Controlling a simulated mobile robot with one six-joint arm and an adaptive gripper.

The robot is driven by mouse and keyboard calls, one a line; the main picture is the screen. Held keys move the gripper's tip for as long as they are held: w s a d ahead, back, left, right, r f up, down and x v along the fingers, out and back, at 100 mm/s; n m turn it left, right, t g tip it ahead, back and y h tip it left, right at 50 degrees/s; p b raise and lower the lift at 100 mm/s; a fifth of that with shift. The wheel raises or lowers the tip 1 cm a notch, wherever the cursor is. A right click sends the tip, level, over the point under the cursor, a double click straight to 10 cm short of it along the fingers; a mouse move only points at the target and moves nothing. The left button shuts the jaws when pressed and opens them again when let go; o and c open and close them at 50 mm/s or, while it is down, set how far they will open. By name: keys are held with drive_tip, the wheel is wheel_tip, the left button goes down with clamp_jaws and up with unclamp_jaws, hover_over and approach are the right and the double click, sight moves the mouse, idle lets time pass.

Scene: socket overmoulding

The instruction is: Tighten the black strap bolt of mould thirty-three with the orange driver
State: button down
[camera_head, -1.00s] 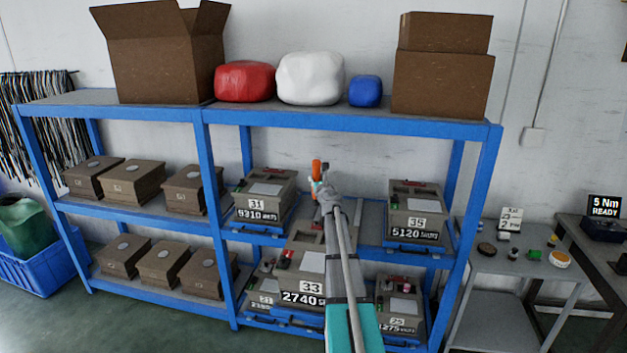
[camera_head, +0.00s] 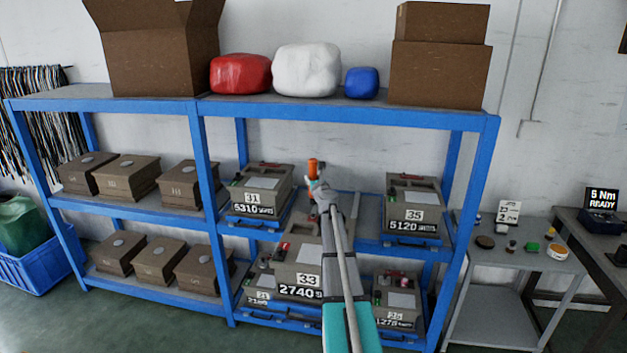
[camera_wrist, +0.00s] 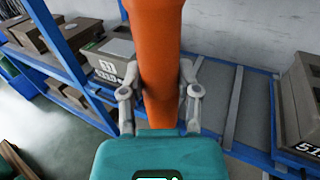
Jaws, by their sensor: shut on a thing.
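My gripper (camera_wrist: 160,95) is shut on the orange driver (camera_wrist: 158,45), which fills the middle of the wrist view. In the head view the driver (camera_head: 314,166) stands up out of my gripper (camera_head: 318,186), in front of the empty middle bay of the shelf. Mould 33 (camera_head: 300,262) is a grey-brown block with a white number label, below and in front of that bay, partly covered by my arm. A small red part shows on its top left. The black strap bolt cannot be made out in either view.
Mould 31 (camera_head: 262,190) and mould 35 (camera_head: 412,205) flank the bay on the blue shelf rack (camera_head: 345,113). Smaller moulds sit on the lower level. A side table (camera_head: 525,257) with small parts and a display reading 5 Nm READY (camera_head: 602,197) stand at the right.

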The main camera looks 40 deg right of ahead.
drive_tip(key=shift+f+b, duration=1.85)
drive_tip(key=shift+f, duration=0.2)
drive_tip(key=shift+f+b, duration=1.25)
idle(2.7)
drive_tip(key=shift+r, duration=0.2)
idle(1.0)
drive_tip(key=shift+r+p, duration=2.3)
drive_tip(key=shift+p, duration=0.2)
